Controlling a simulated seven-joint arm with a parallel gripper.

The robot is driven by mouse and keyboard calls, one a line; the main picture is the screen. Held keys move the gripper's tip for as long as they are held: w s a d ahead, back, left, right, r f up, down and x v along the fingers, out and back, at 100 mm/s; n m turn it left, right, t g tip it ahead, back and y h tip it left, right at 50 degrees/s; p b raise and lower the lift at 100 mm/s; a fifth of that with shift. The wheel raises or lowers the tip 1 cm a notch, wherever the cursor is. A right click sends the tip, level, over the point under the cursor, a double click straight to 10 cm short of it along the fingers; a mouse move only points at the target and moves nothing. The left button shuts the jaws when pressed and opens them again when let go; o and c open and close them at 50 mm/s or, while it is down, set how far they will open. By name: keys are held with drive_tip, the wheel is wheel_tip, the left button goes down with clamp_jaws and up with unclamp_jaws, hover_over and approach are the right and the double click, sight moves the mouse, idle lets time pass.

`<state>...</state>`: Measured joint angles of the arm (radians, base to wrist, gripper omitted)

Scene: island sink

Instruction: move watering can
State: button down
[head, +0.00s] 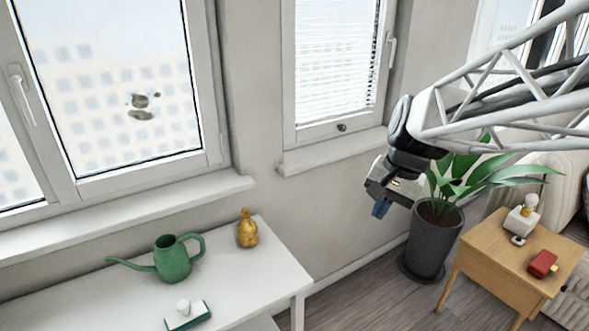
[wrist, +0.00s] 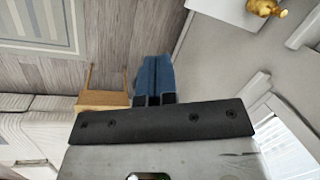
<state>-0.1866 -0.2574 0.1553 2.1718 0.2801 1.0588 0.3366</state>
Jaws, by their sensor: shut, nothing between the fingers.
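The green watering can (head: 173,259) stands upright on the white table (head: 284,285) at the lower left of the head view. Its spout points left and its handle is on the right. My gripper (head: 380,208) hangs in the air to the right of the table, in front of the wall and left of the potted plant, well apart from the can. Its blue fingers (wrist: 153,78) are together and empty in the wrist view. The can is not in the wrist view.
A gold bottle (head: 247,229) stands right of the can; it also shows in the wrist view (wrist: 265,7). A teal-and-white object (head: 188,316) lies in front of the can. A potted plant (head: 433,240) and wooden side table (head: 487,262) with small objects stand right. Windows line the wall.

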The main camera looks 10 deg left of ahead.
sight(200, 235)
drive_tip(key=w+a+f+m+g+y, duration=0.15)
drive_tip(key=w+a+f, duration=0.35)
drive_tip(key=a, duration=0.5)
drive_tip(key=w+a+f+m+g, duration=0.1)
drive_tip(key=w+a+f+g, duration=0.15)
drive_tip(key=w+a, duration=0.6)
drive_tip(key=w+a+f+m+g+y, duration=0.15)
drive_tip(key=w+a+f, duration=0.3)
drive_tip(key=a, duration=0.65)
drive_tip(key=w+a+f+m, duration=0.1)
drive_tip(key=a+f, duration=0.5)
drive_tip(key=a, duration=0.6)
drive_tip(key=shift+w+f+m+g, duration=0.3)
drive_tip(key=shift+w+f+g, duration=0.1)
drive_tip(key=shift+w, duration=0.4)
drive_tip(key=shift+f, duration=0.1)
drive_tip(key=shift+s+a+f, duration=1.75)
drive_tip(key=shift+s+a, duration=0.15)
drive_tip(key=shift+s, duration=0.1)
drive_tip(key=shift+s+a+f, duration=1.7)
drive_tip(key=shift+s+a, duration=0.2)
drive_tip(key=shift+s, duration=0.05)
